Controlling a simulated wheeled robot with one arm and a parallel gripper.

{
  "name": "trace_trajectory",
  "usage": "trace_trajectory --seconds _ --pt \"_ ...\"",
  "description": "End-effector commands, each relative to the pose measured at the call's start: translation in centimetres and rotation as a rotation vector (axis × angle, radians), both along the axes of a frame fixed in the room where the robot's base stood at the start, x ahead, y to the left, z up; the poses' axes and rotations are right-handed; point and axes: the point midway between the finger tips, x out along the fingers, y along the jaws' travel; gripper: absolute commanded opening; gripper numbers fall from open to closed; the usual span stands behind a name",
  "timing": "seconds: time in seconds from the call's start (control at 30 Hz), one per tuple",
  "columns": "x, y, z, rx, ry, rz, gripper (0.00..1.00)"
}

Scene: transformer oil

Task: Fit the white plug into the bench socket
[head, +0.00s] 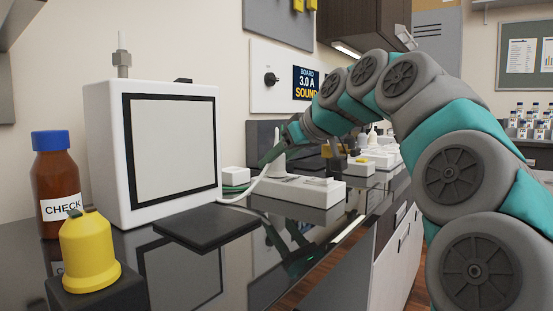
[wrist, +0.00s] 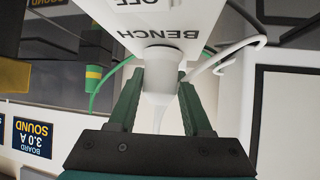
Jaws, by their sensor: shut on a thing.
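The white plug (wrist: 160,90) sits between the two green fingers of my gripper (wrist: 160,82), which are shut on it. In the wrist view its wide end meets the white bench socket block (wrist: 165,22), just by the upside-down word BENCH. I cannot tell whether it is seated or only touching. In the head view my gripper (head: 272,155) reaches in from the right, low over the left end of the white block (head: 300,190) on the counter. The plug (head: 278,167) shows there as a small pale cone, and a white cord runs left from it.
A white box with a grey panel (head: 172,150) and a dark flat pad (head: 207,228) stand left of the block. A yellow cone-shaped piece (head: 88,250) and a brown CHECK bottle (head: 57,185) are at far left. A green cord (wrist: 100,82) hangs near the block.

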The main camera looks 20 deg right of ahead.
Motion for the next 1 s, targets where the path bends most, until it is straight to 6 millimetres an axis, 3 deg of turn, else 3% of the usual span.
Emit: trace_trajectory --seconds 0.07,0.1,0.37,0.77,1.0 --pt "0.0 0.0 -0.3 0.000 0.000 0.000 0.00" --pt "0.0 0.0 -0.2 0.000 0.000 0.000 0.53" --pt "0.0 0.0 -0.2 0.000 0.001 0.000 0.82" --pt "-0.4 -0.1 0.1 0.000 0.001 0.000 0.84" --pt "-2.6 -1.1 2.0 0.000 -0.005 -0.002 0.84"
